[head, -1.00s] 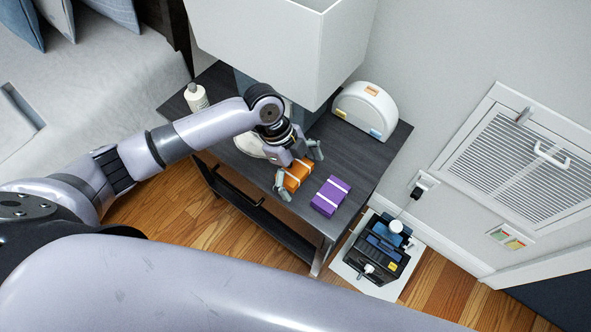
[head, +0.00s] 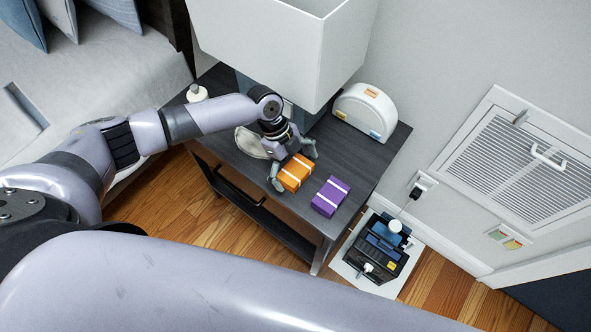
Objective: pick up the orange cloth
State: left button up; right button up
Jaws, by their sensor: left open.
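The orange cloth (head: 296,174) is a folded, block-like bundle with white bands, lying on the dark nightstand (head: 345,155). My left gripper (head: 294,170) is open, its fingers spread at the far-left side of the orange cloth. One finger is near the cloth's left corner and the other near its upper right. I cannot tell whether either finger touches it. My right gripper is not in view.
A purple banded bundle (head: 330,196) lies just right of the orange one. A white rounded box (head: 366,112), a large white lampshade (head: 285,45), a white bottle (head: 197,93) and a pale dish (head: 250,143) are around the nightstand top.

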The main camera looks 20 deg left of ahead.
aim_at(300, 172)
pick_arm(q)
jog(key=shift+c, duration=0.5)
jog(key=c, duration=1)
jog(key=shift+r, duration=0.6)
notch_tip(300, 172, up, 2)
jog(key=shift+r+b, duration=0.1)
jog(key=shift+b, duration=0.3)
jog(key=w+a+b, duration=0.1)
jog(key=w+a, duration=0.1)
jog(key=a, duration=0.3)
jog(key=w+a+b, duration=0.2)
jog(key=a, duration=0.3)
jog(key=w+a+b, duration=0.1)
jog(key=a, duration=0.4)
jog(key=shift+w+a+b, duration=0.4)
jog(key=shift+w+a, duration=0.2)
jog(key=shift+a, duration=0.35)
